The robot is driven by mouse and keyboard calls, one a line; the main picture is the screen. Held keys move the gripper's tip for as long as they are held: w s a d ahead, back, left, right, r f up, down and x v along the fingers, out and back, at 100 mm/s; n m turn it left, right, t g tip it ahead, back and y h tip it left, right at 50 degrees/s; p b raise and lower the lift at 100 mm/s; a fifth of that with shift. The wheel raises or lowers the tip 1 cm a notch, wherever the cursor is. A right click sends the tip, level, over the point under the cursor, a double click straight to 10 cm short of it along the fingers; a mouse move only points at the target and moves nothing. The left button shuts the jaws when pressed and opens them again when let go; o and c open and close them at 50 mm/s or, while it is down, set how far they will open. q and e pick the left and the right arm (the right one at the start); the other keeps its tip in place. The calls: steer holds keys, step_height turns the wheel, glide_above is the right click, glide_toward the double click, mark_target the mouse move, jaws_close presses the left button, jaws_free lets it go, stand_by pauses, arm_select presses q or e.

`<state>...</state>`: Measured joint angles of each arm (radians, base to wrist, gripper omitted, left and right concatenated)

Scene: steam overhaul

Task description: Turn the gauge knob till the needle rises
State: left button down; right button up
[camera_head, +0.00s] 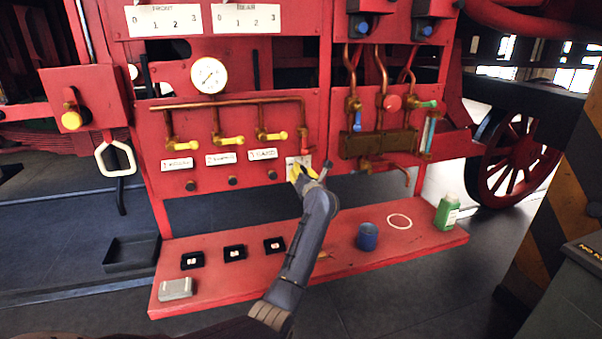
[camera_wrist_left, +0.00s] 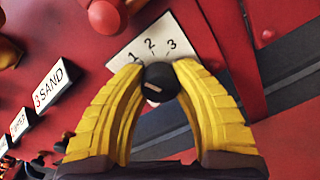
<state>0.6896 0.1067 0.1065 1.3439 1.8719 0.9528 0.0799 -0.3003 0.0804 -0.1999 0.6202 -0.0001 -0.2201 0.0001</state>
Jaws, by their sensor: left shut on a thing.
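The round white gauge (camera_head: 209,74) is on the upper left of the red panel in the head view. Its dark needle is too small to read exactly. My left gripper (camera_head: 301,171) reaches the lower right of this panel. In the left wrist view, its yellow fingers (camera_wrist_left: 160,85) are shut around a black knob (camera_wrist_left: 160,78) with a pale mark on it. The knob sits in front of a white plate (camera_wrist_left: 138,45) marked 1, 2, 3. In the head view the gripper mostly hides the knob. My right gripper is in neither view.
A red-ended lever (camera_wrist_left: 104,17) stands close above the plate. Yellow-handled valves (camera_head: 228,140) line the copper pipe to the left. The red shelf (camera_head: 330,264) below bears a blue can (camera_head: 367,237), a green bottle (camera_head: 447,211) and small black boxes (camera_head: 234,253).

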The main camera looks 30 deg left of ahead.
arm_select(q)
steer(key=c, duration=0.9)
jaws_free()
steer(key=shift+r, duration=0.1)
steer(key=shift+d, duration=0.1)
steer(key=v, duration=1.1)
steer(key=shift+s+d, duration=0.3)
